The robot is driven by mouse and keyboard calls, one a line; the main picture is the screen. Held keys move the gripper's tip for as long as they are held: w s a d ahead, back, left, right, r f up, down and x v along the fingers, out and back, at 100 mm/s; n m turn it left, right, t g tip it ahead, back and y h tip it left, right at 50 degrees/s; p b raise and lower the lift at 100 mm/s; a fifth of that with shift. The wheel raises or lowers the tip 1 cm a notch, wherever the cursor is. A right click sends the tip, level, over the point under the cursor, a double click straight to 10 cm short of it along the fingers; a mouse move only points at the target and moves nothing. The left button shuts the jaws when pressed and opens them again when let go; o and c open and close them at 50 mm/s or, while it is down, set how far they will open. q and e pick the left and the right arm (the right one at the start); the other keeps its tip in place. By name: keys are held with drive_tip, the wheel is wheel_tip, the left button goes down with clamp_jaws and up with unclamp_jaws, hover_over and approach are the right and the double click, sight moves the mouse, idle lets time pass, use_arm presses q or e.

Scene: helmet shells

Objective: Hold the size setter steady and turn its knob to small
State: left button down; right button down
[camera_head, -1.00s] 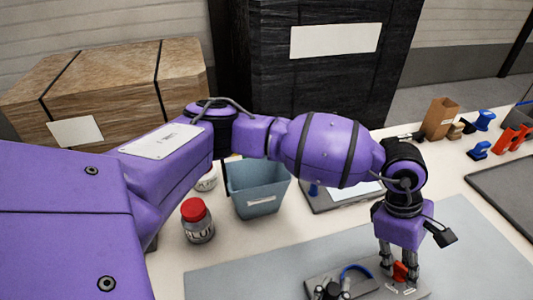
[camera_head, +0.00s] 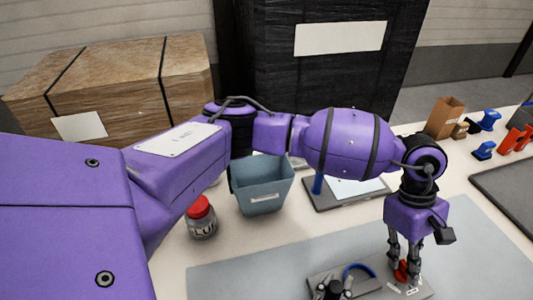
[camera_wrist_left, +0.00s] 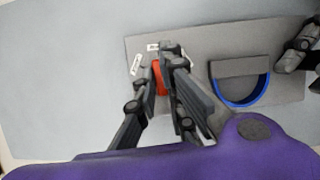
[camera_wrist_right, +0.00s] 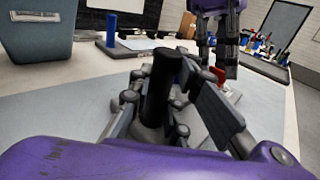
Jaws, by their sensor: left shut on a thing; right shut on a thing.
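The size setter is a grey plate (camera_head: 372,283) on the grey mat, with a red knob (camera_head: 401,271), a blue curved band (camera_wrist_left: 241,103) and an upright black post (camera_wrist_right: 162,88). My left gripper (camera_head: 403,268) points down and is shut on the red knob (camera_wrist_left: 160,78), its fingers on both sides. My right gripper (camera_wrist_right: 150,115) is shut around the black post; in the head view only its tip area (camera_head: 332,290) shows at the bottom edge. Small white labels (camera_wrist_left: 136,65) lie beside the knob. Their text and the knob's exact setting are unreadable.
A tray with a white sheet (camera_head: 350,188) lies behind. Red and blue parts (camera_head: 484,150) sit at the far right. The mat right of the setter is clear.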

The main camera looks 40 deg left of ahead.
use_arm(q)
drive_tip(key=m, duration=0.2)
drive_tip(key=m+g+y, duration=0.1)
drive_tip(key=m, duration=0.1)
drive_tip(key=m+y, duration=0.1)
drive_tip(key=m, duration=0.1)
drive_tip(key=shift+w+d+g, duration=0.2)
drive_tip(key=shift+w+g, duration=0.05)
drive_tip(key=shift+g, duration=0.05)
drive_tip(key=m, duration=0.2)
drive_tip(key=m+y, duration=0.1)
drive_tip(key=m, duration=0.1)
drive_tip(key=m+y, duration=0.1)
drive_tip(key=m, duration=0.1)
drive_tip(key=shift+w+d+m, duration=0.1)
drive_tip(key=shift+d+m, duration=0.15)
drive_tip(key=shift+m, duration=0.05)
use_arm(e)
drive_tip(key=shift+a, duration=0.15)
drive_tip(key=shift+s, duration=0.1)
use_arm(q)
drive_tip(key=c, duration=2)
unclamp_jaws()
drive_tip(key=shift+o, duration=0.8)
drive_tip(key=v, duration=1.2)
drive_tip(key=shift+d, duration=0.2)
